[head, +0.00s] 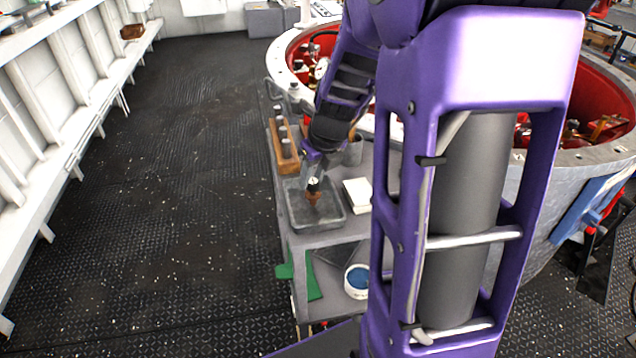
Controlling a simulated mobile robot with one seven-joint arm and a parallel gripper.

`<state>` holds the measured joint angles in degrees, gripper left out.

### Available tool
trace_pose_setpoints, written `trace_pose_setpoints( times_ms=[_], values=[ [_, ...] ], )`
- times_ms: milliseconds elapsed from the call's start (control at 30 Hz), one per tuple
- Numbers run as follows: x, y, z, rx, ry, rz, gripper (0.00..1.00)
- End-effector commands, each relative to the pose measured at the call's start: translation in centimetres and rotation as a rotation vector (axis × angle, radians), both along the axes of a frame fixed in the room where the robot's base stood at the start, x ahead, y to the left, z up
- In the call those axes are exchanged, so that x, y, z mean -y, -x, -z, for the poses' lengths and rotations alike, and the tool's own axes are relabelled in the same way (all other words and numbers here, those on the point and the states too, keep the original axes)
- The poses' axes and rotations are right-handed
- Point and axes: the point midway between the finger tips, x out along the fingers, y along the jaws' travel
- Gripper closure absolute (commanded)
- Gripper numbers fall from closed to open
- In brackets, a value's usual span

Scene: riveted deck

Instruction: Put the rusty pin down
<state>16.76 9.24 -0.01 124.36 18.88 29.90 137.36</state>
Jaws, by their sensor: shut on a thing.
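The rusty pin (313,197) is a small brown piece at the tip of my gripper (313,184). My gripper points down and is shut on the pin. The pin is over the grey shallow tray (333,222) on the front of the grey cart top. I cannot tell whether the pin's lower end touches the tray floor. My arm hides part of the cart to the right.
A wooden block with dark pegs (284,150) stands behind the tray at the left. A white block (357,196) lies right of the tray. A tub with blue contents (357,280) is on the lower shelf. Open deck (170,200) lies left.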

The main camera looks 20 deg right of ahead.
Motion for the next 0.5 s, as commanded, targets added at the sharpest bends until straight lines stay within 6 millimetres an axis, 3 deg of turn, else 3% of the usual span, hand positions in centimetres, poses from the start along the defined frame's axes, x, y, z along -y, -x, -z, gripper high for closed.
trace_pose_setpoints(
  times_ms=[400, 433, 500],
  values=[
    [-0.25, 0.02, 0.65, 0.0, 0.0, 0.0, 1.0],
    [-0.26, 0.03, 0.69, 0.0, 0.0, 0.0, 0.64],
    [-0.25, 0.03, 0.62, 0.0, 0.0, 0.0, 0.52]
  ],
)
